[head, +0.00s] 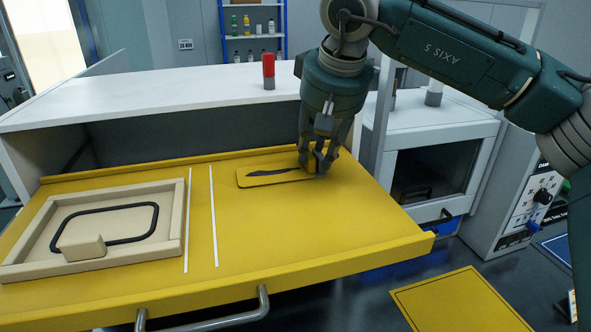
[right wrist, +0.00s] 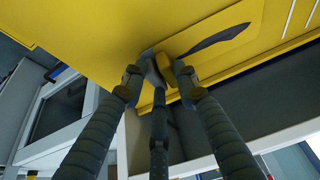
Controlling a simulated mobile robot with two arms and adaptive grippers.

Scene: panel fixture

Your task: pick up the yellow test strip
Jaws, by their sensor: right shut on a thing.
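A flat yellow plate (head: 250,181), which looks like the test strip, lies on the yellow work surface right of the two white lines. It bears a dark tapered wavy mark, which also shows in the right wrist view (right wrist: 218,39). My right gripper (head: 314,168) points down at the plate's right end. Its fingers are shut on a small yellow block, seen between them in the right wrist view (right wrist: 192,70). The block is at the plate; I cannot tell whether it is fixed to it. The fingers partly hide the block. My left gripper is not in view.
A beige framed tray (head: 24,258) with a black loop and a beige block (head: 82,246) sits at the left. The yellow surface (head: 330,225) has a raised rim and front handle. A white shelf (head: 180,95) with a red-topped cylinder (head: 268,72) stands behind.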

